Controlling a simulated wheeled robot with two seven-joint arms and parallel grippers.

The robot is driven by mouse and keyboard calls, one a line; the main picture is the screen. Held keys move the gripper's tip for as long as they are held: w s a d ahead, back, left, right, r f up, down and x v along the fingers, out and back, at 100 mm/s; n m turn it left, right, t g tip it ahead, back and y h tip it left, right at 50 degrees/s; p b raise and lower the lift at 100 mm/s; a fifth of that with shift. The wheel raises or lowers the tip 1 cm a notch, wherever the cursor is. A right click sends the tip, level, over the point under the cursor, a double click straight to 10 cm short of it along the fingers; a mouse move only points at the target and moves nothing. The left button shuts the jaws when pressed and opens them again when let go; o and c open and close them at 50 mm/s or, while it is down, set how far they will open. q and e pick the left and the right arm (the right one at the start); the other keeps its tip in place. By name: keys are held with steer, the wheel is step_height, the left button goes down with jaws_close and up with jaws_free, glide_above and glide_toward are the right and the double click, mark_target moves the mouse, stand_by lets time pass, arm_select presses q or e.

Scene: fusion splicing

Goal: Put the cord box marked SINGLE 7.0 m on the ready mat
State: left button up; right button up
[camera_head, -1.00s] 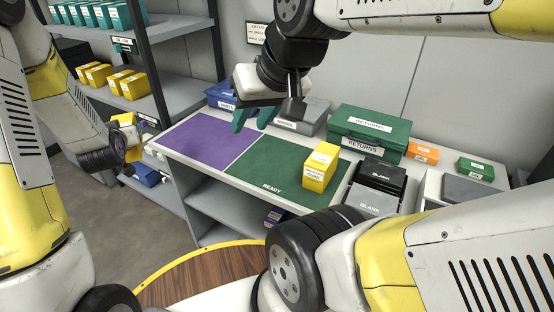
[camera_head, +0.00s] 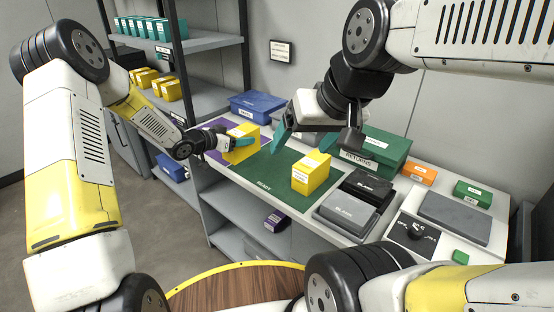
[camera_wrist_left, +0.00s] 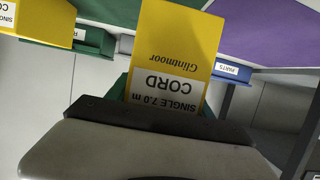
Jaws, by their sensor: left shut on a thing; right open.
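My left gripper (camera_head: 243,145) is shut on a yellow cord box (camera_head: 240,153). In the left wrist view this box (camera_wrist_left: 176,45) reads SINGLE 7.0 m CORD, upside down. It shows over the purple mat beside the edge of the green READY mat (camera_head: 262,176); I cannot tell its height. Another yellow box (camera_head: 311,172) stands on the front right part of the ready mat, and its edge shows in the left wrist view (camera_wrist_left: 15,18). My right gripper (camera_head: 280,142) is open and empty above the back of the ready mat.
The purple mat (camera_head: 220,124) adjoins the ready mat. A blue box (camera_head: 258,106) and a green RETURNS box (camera_head: 380,150) stand behind. Black and grey BLANK trays (camera_head: 348,208) lie right of the mat. Shelves with yellow and teal boxes stand at left. The ready mat's left part looks clear.

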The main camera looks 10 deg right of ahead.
arm_select(q)
steer(key=shift+s+d+f, duration=0.85)
steer(key=shift+s+d, duration=0.1)
steer(key=shift+d, duration=1.55)
steer(key=shift+s+d+f, duration=0.8)
steer(key=shift+s+d, duration=0.15)
steer(key=shift+d, duration=1.55)
steer(key=shift+s+d+f, duration=0.85)
steer(key=shift+s+d, duration=0.1)
steer(key=shift+d, duration=1.55)
steer(key=shift+f, duration=0.15)
steer(key=o, duration=1.6)
